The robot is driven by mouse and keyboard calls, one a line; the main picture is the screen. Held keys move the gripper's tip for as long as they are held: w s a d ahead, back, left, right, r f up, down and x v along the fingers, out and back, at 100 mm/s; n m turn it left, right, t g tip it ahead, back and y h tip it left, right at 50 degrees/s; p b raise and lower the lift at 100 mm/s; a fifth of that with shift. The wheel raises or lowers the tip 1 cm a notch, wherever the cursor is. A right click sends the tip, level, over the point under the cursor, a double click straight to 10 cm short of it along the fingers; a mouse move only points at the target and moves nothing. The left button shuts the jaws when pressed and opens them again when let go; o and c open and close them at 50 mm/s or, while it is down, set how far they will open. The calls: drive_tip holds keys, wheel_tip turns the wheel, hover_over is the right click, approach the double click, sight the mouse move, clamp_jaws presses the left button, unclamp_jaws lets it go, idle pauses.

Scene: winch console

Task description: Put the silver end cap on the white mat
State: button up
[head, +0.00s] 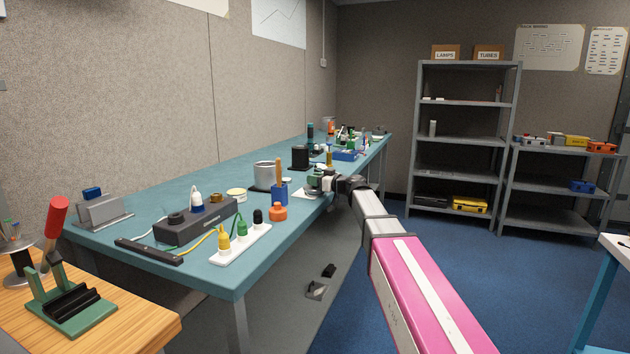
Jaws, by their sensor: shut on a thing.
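My gripper (322,184) is low over the right edge of the blue-green bench (223,272), at the end of my outstretched arm. It is shut on a small grey thing; it is too small and too covered by the jaws to tell whether this is the silver end cap. A white flat patch, which looks like the white mat (303,194), shows on the bench just left of and below my gripper. Most of it is hidden. I cannot tell whether the held thing touches it.
Beside my gripper stand a blue cup with a wooden handle (280,194), an orange knob-like piece (278,212) and a silver can (266,175). A black block (299,157) and more clutter stand behind. A white strip with coloured bottles (240,245) lies nearer.

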drive_tip(key=shift+f, duration=0.1)
drive_tip(key=o, duration=0.9)
drive_tip(key=shift+c, duration=0.2)
drive_tip(key=shift+s+d, duration=0.15)
drive_tip(key=v, duration=1.1)
drive_tip(key=shift+d, duration=0.3)
